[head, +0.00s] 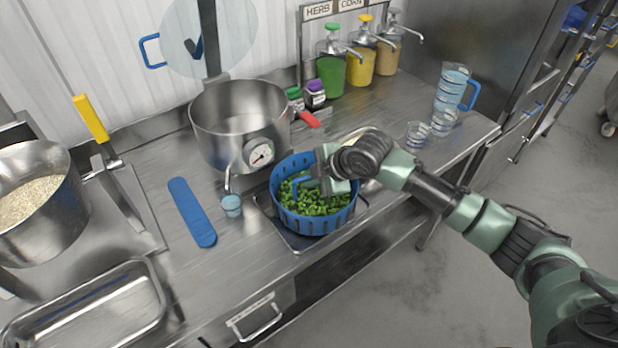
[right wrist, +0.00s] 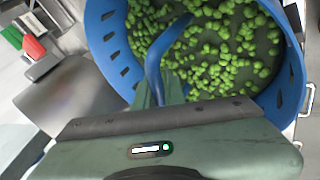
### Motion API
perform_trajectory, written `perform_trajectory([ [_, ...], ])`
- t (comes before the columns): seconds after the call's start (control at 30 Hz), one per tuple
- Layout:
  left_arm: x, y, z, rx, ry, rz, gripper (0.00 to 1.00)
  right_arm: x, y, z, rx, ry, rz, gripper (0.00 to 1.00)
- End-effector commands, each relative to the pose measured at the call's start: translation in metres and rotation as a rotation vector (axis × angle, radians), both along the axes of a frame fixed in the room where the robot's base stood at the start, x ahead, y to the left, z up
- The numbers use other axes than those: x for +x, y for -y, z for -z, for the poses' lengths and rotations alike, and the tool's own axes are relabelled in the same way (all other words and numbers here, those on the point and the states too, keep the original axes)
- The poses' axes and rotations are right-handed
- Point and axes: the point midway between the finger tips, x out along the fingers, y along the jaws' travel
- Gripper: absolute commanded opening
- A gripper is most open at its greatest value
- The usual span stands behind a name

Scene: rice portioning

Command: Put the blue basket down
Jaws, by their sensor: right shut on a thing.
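The blue basket (head: 312,222) is round with slotted walls and holds many green pieces. It sits at or just above a square metal plate (head: 300,243) set at the counter's front edge; I cannot tell whether it touches. My right gripper (head: 318,184) reaches over the basket from the right and is shut on its blue handle. In the right wrist view the handle (right wrist: 155,68) runs between the fingers, and the basket wall (right wrist: 103,48) curves around the green pieces. The plate is mostly hidden under the basket. My left gripper is not in view.
A steel pot (head: 215,125) with a dial stands behind the basket. A small blue cup (head: 231,205) and a flat blue bar (head: 191,212) lie to its left. Clear cups (head: 417,135) and a measuring jug (head: 451,90) stand at the right. A grain pot (head: 70,215) is far left.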

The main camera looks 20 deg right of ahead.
Motion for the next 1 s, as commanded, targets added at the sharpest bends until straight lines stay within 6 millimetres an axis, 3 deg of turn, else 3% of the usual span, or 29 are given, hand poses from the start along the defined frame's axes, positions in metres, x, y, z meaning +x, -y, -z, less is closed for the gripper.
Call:
perform_trajectory([
  [0.17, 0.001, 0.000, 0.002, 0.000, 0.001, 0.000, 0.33, 0.001, -0.001, 0.001, 0.003, 0.006, -0.001, 0.00],
  [0.2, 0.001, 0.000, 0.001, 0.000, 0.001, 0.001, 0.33, 0.001, -0.001, 0.000, 0.003, 0.006, -0.001, 0.21],
  [0.27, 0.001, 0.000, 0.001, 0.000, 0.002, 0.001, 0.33, 0.001, 0.000, 0.000, 0.002, 0.005, 0.000, 0.36],
  [0.63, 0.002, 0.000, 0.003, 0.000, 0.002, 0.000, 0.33, -0.002, 0.002, 0.003, -0.002, -0.003, 0.000, 0.36],
  [1.0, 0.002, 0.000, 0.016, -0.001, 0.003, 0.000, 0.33, -0.032, 0.022, -0.042, -0.001, 0.003, 0.000, 0.36],
])
